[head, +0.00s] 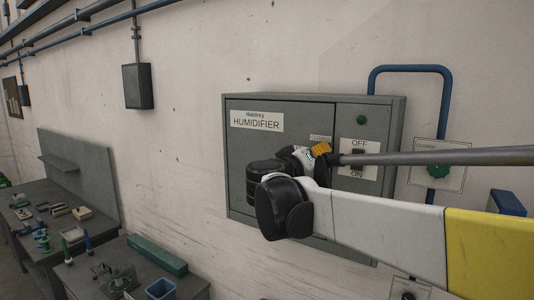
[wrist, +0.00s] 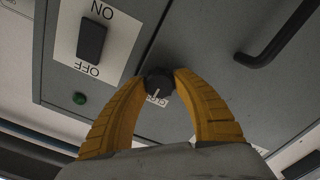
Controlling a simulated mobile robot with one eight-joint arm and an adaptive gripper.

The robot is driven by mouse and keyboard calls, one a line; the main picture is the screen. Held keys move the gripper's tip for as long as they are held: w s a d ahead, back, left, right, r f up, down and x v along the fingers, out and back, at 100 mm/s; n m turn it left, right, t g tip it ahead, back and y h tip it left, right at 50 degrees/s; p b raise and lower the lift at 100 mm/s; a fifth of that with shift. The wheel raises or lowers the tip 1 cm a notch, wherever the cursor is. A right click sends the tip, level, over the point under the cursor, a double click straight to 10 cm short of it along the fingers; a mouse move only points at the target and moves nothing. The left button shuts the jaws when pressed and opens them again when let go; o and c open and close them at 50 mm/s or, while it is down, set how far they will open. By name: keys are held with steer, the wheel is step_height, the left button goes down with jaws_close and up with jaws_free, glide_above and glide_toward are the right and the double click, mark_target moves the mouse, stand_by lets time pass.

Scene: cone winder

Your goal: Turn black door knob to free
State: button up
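The black door knob (wrist: 159,82) is small and dark, set on the door of the grey humidifier cabinet (head: 290,108). My gripper (wrist: 161,78) has its two yellow fingers on either side of the knob, with the fingertips against it. A white label (wrist: 155,102), partly hidden and upside down, sits beside the knob; it seems to read "CLOSED". In the head view, my gripper (head: 321,150) is at the cabinet front, and the knob itself is hidden behind it. The cabinet door looks shut.
A black OFF/ON switch (wrist: 92,40) and a green button (wrist: 81,98) are on the panel beside the door. A black bar handle (wrist: 278,38) is on the door. A thin grey rod (head: 440,157) crosses at right. Workbenches (head: 60,215) stand at left.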

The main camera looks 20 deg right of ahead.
steer(key=shift+c, duration=0.7)
steer(key=n, duration=0.3)
steer(key=shift+b, duration=0.4)
steer(key=n+b, duration=0.1)
steer(key=n, duration=0.4)
steer(key=shift+n, duration=0.3)
steer(key=n, duration=0.4)
steer(key=shift+n+b, duration=0.3)
steer(key=n, duration=0.4)
steer(key=shift+n, duration=0.3)
